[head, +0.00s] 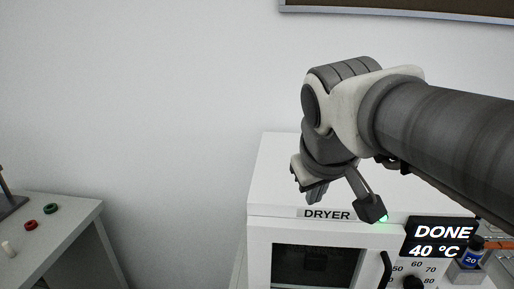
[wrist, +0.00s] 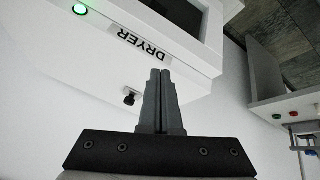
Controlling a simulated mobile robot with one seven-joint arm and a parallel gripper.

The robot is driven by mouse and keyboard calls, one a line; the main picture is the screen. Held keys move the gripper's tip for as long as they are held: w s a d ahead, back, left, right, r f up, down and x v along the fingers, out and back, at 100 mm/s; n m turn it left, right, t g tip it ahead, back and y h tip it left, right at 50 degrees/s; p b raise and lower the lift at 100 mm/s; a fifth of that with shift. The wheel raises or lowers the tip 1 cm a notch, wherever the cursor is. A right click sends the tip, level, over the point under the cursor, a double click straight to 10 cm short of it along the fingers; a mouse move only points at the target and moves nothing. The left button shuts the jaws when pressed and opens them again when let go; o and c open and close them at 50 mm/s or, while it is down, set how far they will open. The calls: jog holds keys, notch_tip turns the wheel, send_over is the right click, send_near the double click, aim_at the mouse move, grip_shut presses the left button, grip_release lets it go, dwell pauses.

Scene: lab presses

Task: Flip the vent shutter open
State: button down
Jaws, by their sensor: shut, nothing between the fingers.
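The white dryer (head: 275,175) stands at the lower right of the head view, and its top and front also fill the left of the wrist view (wrist: 85,50), upside down. A small black knob (wrist: 129,99) sticks up from the white top, just left of my gripper's fingers in the wrist view. I cannot tell whether it belongs to the vent shutter; no shutter plate or opening is clearly seen. My gripper (wrist: 160,72) is shut and empty, above the dryer top; in the head view (head: 315,196) it hangs behind the DRYER label.
The dryer's display (head: 441,237) reads DONE, 40 °C. A side table (head: 75,212) with red and green rings is at the left.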

jog(key=w+a+r+n, duration=0.2)
jog(key=w+r, duration=0.4)
jog(key=w, duration=0.4)
jog(key=shift+w+a+n+t+h, duration=0.15)
jog(key=shift+a+n+t+h, duration=0.25)
jog(key=shift+a, duration=0.3)
jog(key=x, duration=1)
jog(key=shift+b, duration=0.35)
jog(key=shift+w+d+p, duration=0.35)
jog(key=shift+w+d, duration=0.4)
jog(key=shift+d, duration=0.35)
jog(key=shift+w+d, duration=0.4)
jog(key=shift+d, duration=0.2)
